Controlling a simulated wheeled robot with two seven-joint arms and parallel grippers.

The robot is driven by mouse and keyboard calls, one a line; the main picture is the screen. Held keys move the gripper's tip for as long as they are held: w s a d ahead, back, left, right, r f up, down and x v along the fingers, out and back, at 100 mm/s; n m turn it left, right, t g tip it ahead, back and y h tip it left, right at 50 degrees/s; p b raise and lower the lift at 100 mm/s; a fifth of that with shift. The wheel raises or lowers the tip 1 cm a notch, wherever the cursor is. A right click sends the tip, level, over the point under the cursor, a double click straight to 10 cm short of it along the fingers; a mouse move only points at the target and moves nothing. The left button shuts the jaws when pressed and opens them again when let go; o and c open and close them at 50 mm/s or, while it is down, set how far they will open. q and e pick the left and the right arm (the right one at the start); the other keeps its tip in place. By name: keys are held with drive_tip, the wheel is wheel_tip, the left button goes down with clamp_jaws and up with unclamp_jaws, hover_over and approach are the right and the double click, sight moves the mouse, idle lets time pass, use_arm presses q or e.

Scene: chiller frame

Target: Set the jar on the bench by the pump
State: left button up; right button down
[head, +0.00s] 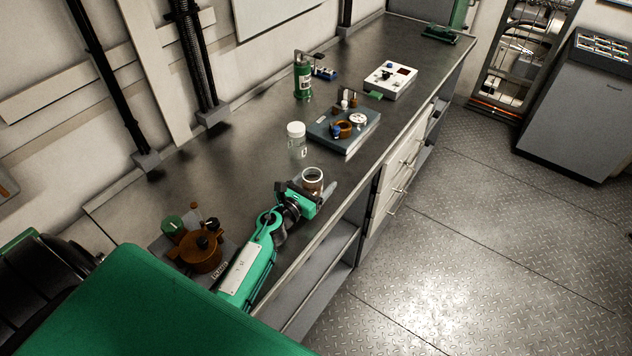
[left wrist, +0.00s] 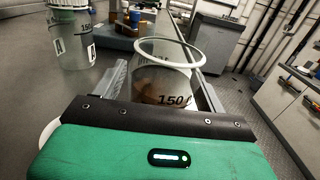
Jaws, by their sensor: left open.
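An open clear jar (head: 312,178) with a pale rim and something brown low inside is near the bench's front edge. It also shows in the left wrist view (left wrist: 163,84), with "150" marked on it. My left gripper (head: 318,190) is open, with its fingers on either side of this jar; contact cannot be told. A second jar (head: 296,141) with a white lid stands upright behind it; it also shows in the left wrist view (left wrist: 74,40). The brown-orange pump (head: 203,250) sits at the near left end of the bench (head: 245,150), partly beside my left arm.
A blue-grey tray (head: 327,137) with small parts lies farther along the bench. Bare bench top lies between the lidded jar and the pump.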

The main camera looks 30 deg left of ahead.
use_arm(q)
drive_tip(key=shift+r, duration=0.2)
drive_tip(key=shift+s+f, duration=0.15)
drive_tip(key=shift+s, duration=0.1)
drive_tip(key=s, duration=0.3)
drive_tip(key=s+a+b, duration=0.1)
drive_tip(key=s, duration=0.2)
drive_tip(key=s+b, duration=0.1)
drive_tip(key=s, duration=0.2)
drive_tip(key=shift+s+a, duration=0.2)
drive_tip(key=shift+s, duration=0.15)
drive_tip(key=shift+s+a+b, duration=0.1)
drive_tip(key=shift+s+b, duration=0.3)
drive_tip(key=shift+s, duration=0.45)
